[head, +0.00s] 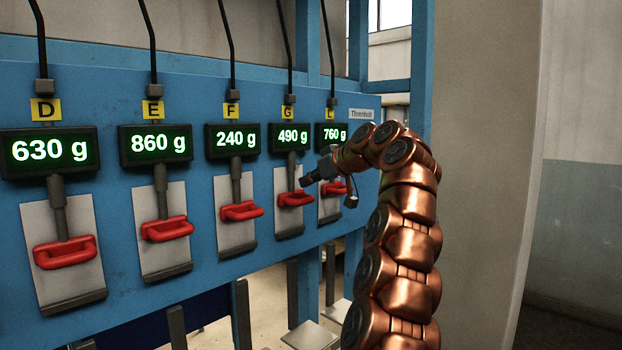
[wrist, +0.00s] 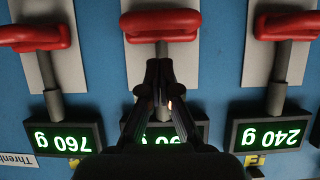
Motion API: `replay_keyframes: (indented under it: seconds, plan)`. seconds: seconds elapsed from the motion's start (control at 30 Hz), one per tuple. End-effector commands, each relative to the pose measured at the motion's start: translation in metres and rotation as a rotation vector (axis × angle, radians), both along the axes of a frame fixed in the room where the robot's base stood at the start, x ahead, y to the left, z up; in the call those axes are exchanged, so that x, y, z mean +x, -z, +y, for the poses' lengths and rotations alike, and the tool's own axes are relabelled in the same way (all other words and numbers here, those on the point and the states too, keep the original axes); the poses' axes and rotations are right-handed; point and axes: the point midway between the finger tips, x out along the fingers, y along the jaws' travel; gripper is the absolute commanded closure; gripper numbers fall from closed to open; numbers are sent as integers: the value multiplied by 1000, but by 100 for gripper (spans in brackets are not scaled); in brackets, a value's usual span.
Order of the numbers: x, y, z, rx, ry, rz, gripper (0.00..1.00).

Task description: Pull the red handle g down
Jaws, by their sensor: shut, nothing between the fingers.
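The red handle G (head: 295,199) hangs at the end of a grey lever on its pale plate, under the display (head: 290,138) reading 490 g. It also shows at the top middle of the upside-down wrist view (wrist: 160,25). My gripper (head: 305,181) is shut and empty, in front of the panel close to handle G. In the wrist view its closed fingertips (wrist: 158,66) overlap the lever shaft just short of the red handle. The fingers partly hide the 490 g display there. Whether they touch the lever, I cannot tell.
Similar red handles stand in a row on the blue panel: D (head: 66,254), E (head: 167,229) and F (head: 241,211) to the left, L (head: 330,188) to the right, partly behind my gripper. A pale wall (head: 487,150) is at the right.

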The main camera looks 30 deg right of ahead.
Motion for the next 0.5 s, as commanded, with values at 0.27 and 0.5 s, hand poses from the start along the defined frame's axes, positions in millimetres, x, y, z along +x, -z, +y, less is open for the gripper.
replay_keyframes:
  seconds: [0.27, 0.5]
  plan:
    - [-2, 14, -1, 5, -1, 1, 100]
    - [-5, 20, -1, 2, 0, 0, 100]
